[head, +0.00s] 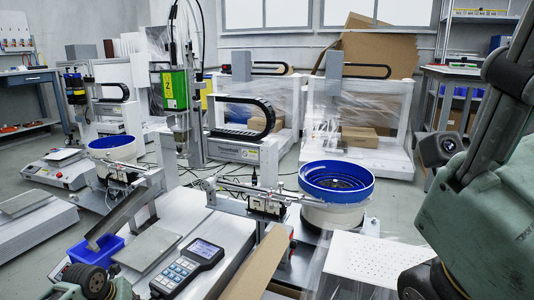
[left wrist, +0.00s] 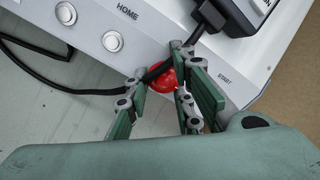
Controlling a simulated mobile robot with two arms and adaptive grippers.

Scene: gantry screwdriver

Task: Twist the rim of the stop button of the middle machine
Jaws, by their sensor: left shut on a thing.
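In the left wrist view the red stop button (left wrist: 166,80) sits near the edge of a light-grey control panel (left wrist: 168,28). My left gripper (left wrist: 160,68) is shut on the stop button, its green fingers on either side of it. The fingers and a black cable hide part of the button, and its rim is hard to make out. In the head view the middle machine (head: 191,231) stands in front of me; its front panel and the button are out of sight.
A black cable (left wrist: 92,91) crosses the panel past my fingers. A keypad pendant (head: 188,266) lies on the machine. A blue bowl feeder (head: 336,183) and cardboard (head: 258,264) stand right.

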